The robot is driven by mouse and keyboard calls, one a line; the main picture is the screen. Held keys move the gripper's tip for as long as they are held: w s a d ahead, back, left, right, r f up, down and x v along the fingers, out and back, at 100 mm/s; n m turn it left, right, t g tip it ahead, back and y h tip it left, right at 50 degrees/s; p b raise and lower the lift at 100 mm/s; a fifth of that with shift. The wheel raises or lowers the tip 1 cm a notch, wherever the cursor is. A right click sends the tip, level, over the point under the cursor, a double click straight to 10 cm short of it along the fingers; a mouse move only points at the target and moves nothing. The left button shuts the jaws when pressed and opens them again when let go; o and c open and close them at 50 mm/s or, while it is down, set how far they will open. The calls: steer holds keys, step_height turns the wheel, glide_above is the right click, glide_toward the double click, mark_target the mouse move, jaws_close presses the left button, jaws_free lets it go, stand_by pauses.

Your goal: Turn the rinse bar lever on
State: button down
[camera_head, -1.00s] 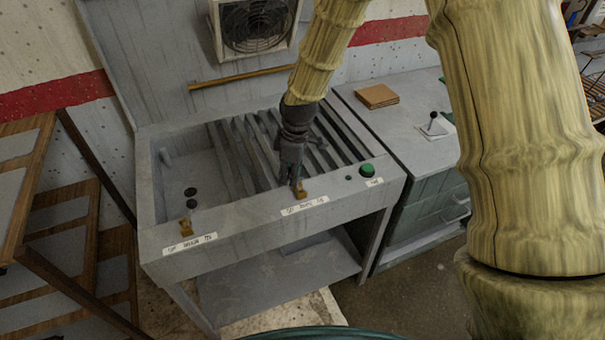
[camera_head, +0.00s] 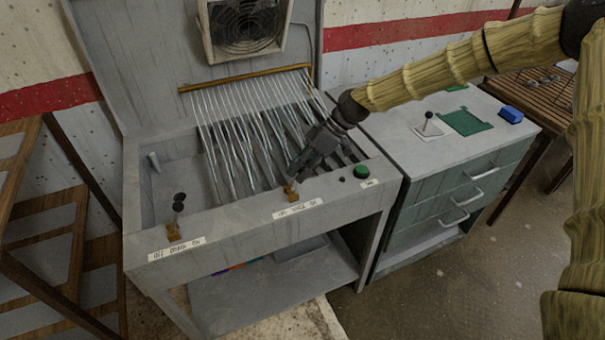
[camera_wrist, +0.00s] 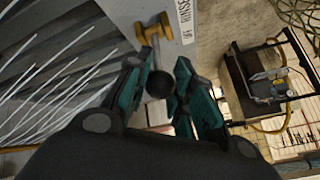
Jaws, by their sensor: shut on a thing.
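The rinse bar lever has a brass base (camera_head: 290,189) on the front rim of the grey sink unit (camera_head: 225,226). In the wrist view its brass base (camera_wrist: 152,32), thin rod and black ball knob (camera_wrist: 159,84) show beside a label reading "RINSE". My gripper (camera_head: 296,170) is at this lever, its teal-lined fingers (camera_wrist: 160,88) on either side of the knob, shut on it. In the head view the gripper hides the knob. The brass rinse bar (camera_head: 245,78) on the back panel pours many thin streams of water (camera_head: 240,125) onto the slats.
A second lever (camera_head: 178,205) with a black knob stands at the left of the rim. A green button (camera_head: 361,172) is at the right. A cabinet (camera_head: 450,150) with a small joystick (camera_head: 428,123) stands to the right. A fan (camera_head: 243,30) hangs above.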

steer(key=shift+w+d+f, duration=0.1)
steer(key=shift+d+f, duration=0.05)
steer(key=shift+d, duration=0.05)
steer(key=shift+d+b, duration=0.2)
steer(key=shift+b, duration=0.35)
steer(key=shift+d+f, duration=0.1)
steer(key=shift+w+d, duration=0.1)
steer(key=shift+d, duration=0.1)
steer(key=shift+f, duration=0.1)
steer(key=c, duration=1.2)
jaws_free()
steer(key=shift+r, duration=0.2)
